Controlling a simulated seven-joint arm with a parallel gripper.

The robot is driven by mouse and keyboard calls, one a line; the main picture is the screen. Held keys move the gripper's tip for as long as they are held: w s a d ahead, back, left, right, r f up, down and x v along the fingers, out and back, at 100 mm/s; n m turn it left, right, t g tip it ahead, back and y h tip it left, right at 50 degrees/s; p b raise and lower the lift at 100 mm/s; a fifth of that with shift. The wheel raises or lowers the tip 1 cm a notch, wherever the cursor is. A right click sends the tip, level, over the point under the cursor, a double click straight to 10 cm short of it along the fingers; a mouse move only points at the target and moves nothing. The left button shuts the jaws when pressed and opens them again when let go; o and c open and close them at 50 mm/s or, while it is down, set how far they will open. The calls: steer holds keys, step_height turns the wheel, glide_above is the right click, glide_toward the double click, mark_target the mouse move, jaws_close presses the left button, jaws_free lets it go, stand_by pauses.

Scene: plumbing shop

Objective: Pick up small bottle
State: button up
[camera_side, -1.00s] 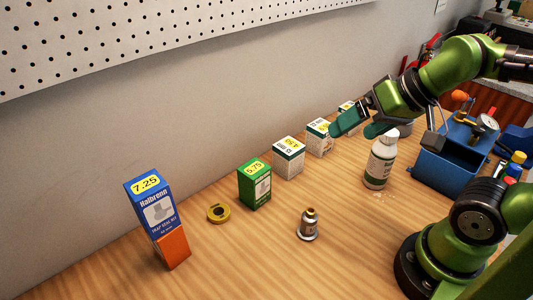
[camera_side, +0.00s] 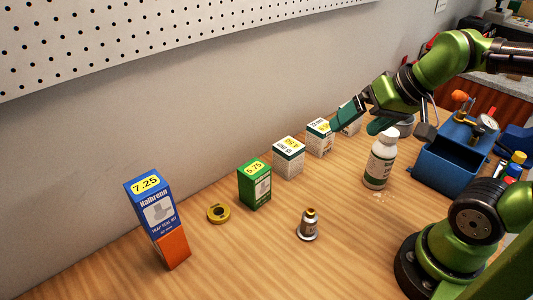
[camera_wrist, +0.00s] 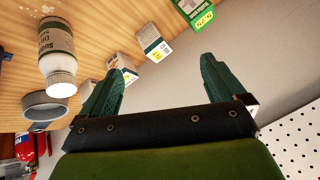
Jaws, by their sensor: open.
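A white bottle (camera_side: 379,162) with a green and white label stands upright on the bench; in the wrist view it (camera_wrist: 57,45) is at the upper left, outside the fingers. A smaller silver bottle-like piece (camera_side: 308,226) with a brass-coloured top stands nearer the front in the side view; I do not make it out in the wrist view. My gripper (camera_side: 359,122) is open and empty, its green fingers (camera_wrist: 162,68) apart. It is above the bench, beyond and above the white bottle, not visibly touching it.
White-and-green boxes (camera_side: 289,158) line the wall, with a green box (camera_side: 255,184), a yellow tape roll (camera_side: 218,213) and a tall blue-orange box (camera_side: 157,220) to the left. A blue bin (camera_side: 446,168) stands right of the white bottle. A grey ring (camera_wrist: 45,106) lies near that bottle.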

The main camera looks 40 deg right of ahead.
mark_target(386, 144)
steer(key=d+r+m+g+h, duration=0.1)
steer(key=d+r+g, duration=0.15)
steer(key=d, duration=0.55)
steer(key=d+r+g, duration=0.1)
steer(key=d+g, duration=0.3)
steer(key=d, duration=0.5)
steer(key=f, duration=1.1)
steer(key=a+f, duration=0.1)
steer(key=f, duration=0.5)
steer(key=shift+s, duration=0.15)
steer(key=shift+c, duration=0.2)
jaws_close()
